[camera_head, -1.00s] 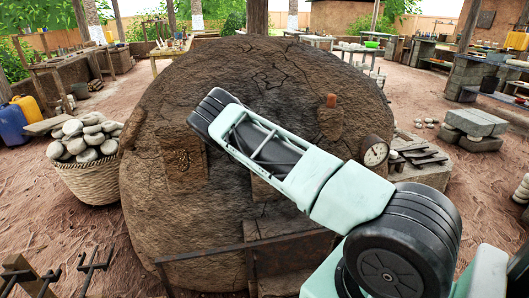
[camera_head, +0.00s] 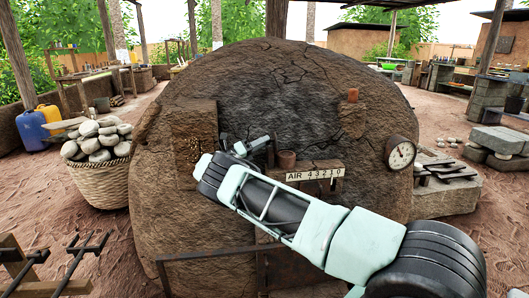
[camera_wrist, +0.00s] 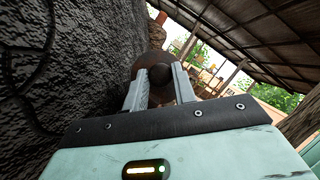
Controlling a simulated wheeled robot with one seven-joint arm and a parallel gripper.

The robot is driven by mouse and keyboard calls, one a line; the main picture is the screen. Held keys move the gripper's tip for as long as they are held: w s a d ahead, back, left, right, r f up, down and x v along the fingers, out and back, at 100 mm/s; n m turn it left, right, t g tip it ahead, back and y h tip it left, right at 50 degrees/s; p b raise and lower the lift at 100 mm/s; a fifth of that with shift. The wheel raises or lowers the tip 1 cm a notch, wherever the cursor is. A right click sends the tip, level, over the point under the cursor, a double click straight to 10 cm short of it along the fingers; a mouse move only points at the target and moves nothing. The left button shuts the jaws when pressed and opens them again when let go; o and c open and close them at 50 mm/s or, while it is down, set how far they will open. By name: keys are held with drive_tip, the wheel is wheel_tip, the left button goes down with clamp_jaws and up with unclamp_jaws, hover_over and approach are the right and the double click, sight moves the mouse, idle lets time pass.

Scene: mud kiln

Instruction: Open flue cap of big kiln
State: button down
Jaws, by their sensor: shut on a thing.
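The big kiln (camera_head: 300,85) is a large cracked mud dome filling the middle of the head view; its dark rough wall (camera_wrist: 50,65) fills the left of the wrist view. My gripper (camera_head: 266,142) is at the kiln's front, left of a short brown cylinder (camera_head: 286,159). In the wrist view my gripper (camera_wrist: 159,73) is shut on a dark round knob (camera_wrist: 160,75). A rusty brown disc (camera_wrist: 150,60) shows behind the knob, partly hidden by the fingers. I cannot tell for sure that this is the flue cap.
A plate marked "AIR 43210" (camera_head: 314,174) sits right of my gripper. A round dial (camera_head: 400,152) is on the kiln's right side. A small reddish cylinder (camera_head: 352,94) stands higher up. A basket of stones (camera_head: 100,180) stands left; a metal rail (camera_head: 205,254) crosses low in front.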

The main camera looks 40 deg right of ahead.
drive_tip(key=shift+w+a+f+h+b, duration=0.1)
drive_tip(key=shift+a+f+h+b, duration=0.1)
drive_tip(key=shift+f+h+b, duration=0.3)
drive_tip(key=shift+r, duration=0.1)
drive_tip(key=c, duration=1.2)
unclamp_jaws()
drive_tip(key=shift+o, duration=0.2)
drive_tip(key=shift+r, duration=0.1)
drive_tip(key=b+v, duration=1.2)
drive_tip(key=v, duration=0.5)
drive_tip(key=shift+f, duration=0.25)
